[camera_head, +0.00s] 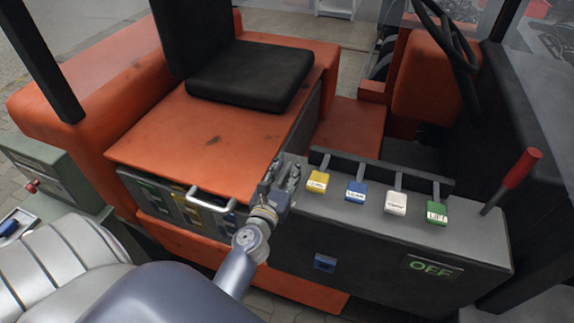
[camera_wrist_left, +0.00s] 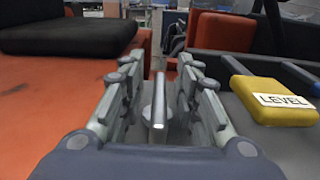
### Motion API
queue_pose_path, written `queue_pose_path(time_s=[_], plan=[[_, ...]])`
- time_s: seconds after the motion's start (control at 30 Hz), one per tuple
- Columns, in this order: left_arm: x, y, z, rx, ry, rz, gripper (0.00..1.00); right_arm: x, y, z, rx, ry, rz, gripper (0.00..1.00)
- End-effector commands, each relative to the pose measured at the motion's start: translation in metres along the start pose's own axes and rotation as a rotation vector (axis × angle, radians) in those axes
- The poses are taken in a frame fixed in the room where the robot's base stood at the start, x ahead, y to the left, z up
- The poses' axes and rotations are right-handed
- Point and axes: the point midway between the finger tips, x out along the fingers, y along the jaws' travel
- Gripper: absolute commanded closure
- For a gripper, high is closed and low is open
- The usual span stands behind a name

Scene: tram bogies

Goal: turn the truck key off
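The truck key (camera_wrist_left: 158,100) shows in the left wrist view as a thin, upright grey metal piece in front of a round base. My left gripper (camera_wrist_left: 158,92) is open, with one finger on each side of the key and small gaps between. In the head view my left gripper (camera_head: 281,178) is over the left end of the dark control panel (camera_head: 375,232), and it hides the key there. A panel sign (camera_head: 433,267) reads "OFF" in green letters. My right gripper is in neither view.
Yellow (camera_head: 317,181), blue (camera_head: 356,191), white (camera_head: 396,203) and green (camera_head: 437,213) lever knobs line the panel, the yellow one close right of my gripper. A red-handled lever (camera_head: 520,168) stands far right. The black seat (camera_head: 251,75) is behind.

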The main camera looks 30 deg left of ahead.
Motion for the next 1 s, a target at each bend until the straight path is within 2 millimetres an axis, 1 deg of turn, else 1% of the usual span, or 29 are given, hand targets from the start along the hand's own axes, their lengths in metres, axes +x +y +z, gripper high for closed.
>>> queue_pose_path(time_s=[0.17, 0.33, 0.53, 0.73, 0.8, 1.0], plan=[[0.001, 0.001, 0.006, 0.004, -0.007, -0.001, 0.70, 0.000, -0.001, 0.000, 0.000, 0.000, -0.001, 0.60], [0.002, 0.002, 0.017, 0.006, -0.013, -0.002, 0.70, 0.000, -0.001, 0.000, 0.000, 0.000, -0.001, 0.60], [0.000, 0.000, 0.025, 0.006, -0.002, -0.005, 0.70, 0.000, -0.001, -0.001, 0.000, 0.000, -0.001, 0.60], [0.000, 0.000, 0.056, 0.002, -0.004, -0.004, 0.70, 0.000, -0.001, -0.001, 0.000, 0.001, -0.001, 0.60], [0.001, 0.000, 0.069, 0.001, -0.006, -0.002, 0.70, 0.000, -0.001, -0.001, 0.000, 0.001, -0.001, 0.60], [0.000, 0.000, 0.092, 0.001, -0.003, 0.000, 0.70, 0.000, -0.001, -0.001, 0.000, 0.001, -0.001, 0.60]])
